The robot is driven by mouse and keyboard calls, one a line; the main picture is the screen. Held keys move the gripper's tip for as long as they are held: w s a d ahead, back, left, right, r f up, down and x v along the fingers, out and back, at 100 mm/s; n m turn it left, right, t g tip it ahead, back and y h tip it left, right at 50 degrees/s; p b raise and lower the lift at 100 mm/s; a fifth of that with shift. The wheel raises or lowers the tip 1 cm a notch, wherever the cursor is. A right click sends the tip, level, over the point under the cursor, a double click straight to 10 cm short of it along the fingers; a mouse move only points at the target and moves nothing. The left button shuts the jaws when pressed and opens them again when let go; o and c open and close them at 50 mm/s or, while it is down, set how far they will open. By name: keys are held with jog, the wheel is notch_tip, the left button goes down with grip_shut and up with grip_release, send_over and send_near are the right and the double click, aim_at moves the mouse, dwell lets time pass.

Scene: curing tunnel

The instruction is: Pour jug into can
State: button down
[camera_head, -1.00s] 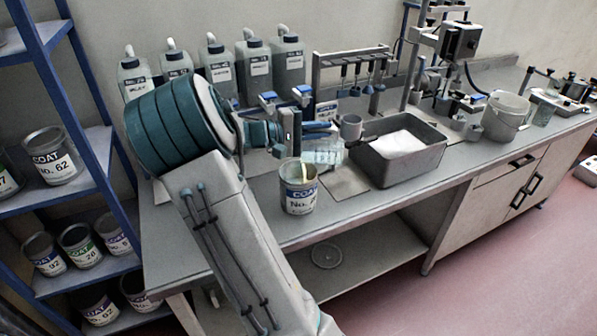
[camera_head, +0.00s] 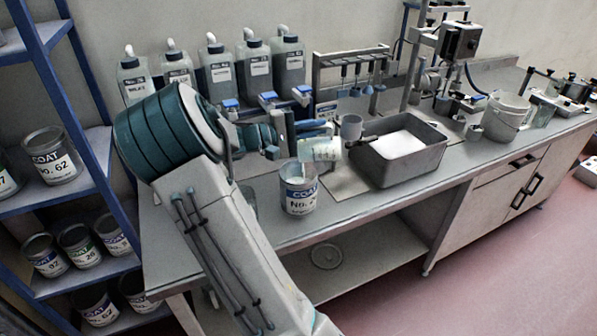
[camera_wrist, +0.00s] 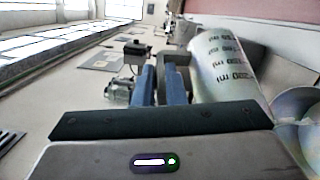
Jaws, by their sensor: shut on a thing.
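The jug (camera_head: 322,149) is a clear, pale measuring jug with printed marks. It is held above the bench, tilted, just above and behind the can's right rim. In the wrist view the jug (camera_wrist: 228,75) shows ml marks beside my fingers. The can (camera_head: 299,194) is an open metal tin labelled COAT, upright at the bench's front edge. Part of a round metal rim (camera_wrist: 300,108) shows at the right of the wrist view. My gripper (camera_wrist: 165,78) is shut on the jug. I cannot tell how much liquid the jug or can holds.
A grey tub (camera_head: 398,165) with white content stands right of the jug, with a grey mug (camera_head: 351,127) by its left corner. Several grey canisters (camera_head: 255,67) line the wall. A tool rack (camera_head: 350,60) stands behind. A blue shelf (camera_head: 95,185) with cans is at left.

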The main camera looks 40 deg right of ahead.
jog(key=shift+w+a+h, duration=0.2)
jog(key=shift+h, duration=0.1)
